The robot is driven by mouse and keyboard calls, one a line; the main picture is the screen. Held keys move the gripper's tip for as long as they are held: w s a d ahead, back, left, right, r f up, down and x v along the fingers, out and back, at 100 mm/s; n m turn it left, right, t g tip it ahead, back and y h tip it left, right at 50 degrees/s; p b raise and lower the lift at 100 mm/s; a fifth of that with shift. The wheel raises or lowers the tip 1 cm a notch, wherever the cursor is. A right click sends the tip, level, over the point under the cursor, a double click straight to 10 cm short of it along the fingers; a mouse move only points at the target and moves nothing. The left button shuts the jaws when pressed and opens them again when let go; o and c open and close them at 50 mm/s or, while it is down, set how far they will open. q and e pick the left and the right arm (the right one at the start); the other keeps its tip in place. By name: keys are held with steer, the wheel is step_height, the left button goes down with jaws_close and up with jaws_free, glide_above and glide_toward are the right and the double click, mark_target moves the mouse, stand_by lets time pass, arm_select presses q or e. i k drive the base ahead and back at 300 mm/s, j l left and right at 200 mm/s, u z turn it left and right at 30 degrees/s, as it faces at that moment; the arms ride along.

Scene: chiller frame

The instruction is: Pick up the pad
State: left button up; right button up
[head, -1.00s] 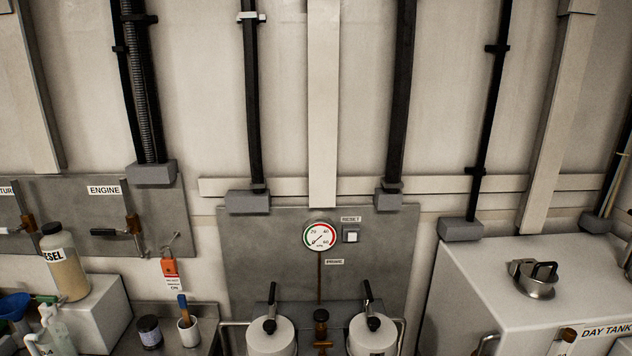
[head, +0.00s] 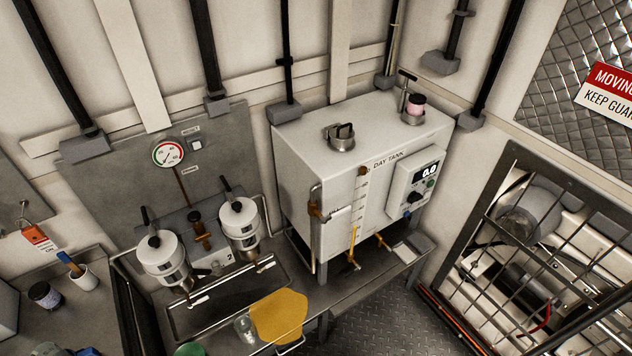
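A flat, yellow, irregularly shaped sheet (head: 279,316), which looks like the pad, lies at the bottom centre of the head view. It is at the front of the metal bench, below the filter drip tray (head: 215,302). A small clear jar (head: 244,328) stands at its left edge, touching or nearly so. A thin metal loop shows at its lower right edge. Neither of my grippers is in view.
Two white filter canisters (head: 163,257) stand behind the tray. The white day tank (head: 300,190) stands to the right, with yellow-handled valves under it. A barred guard (head: 545,270) covers machinery at far right. Open checker-plate floor (head: 375,325) lies between.

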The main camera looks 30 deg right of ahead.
mark_target(402, 251)
steer(key=z, duration=1.85)
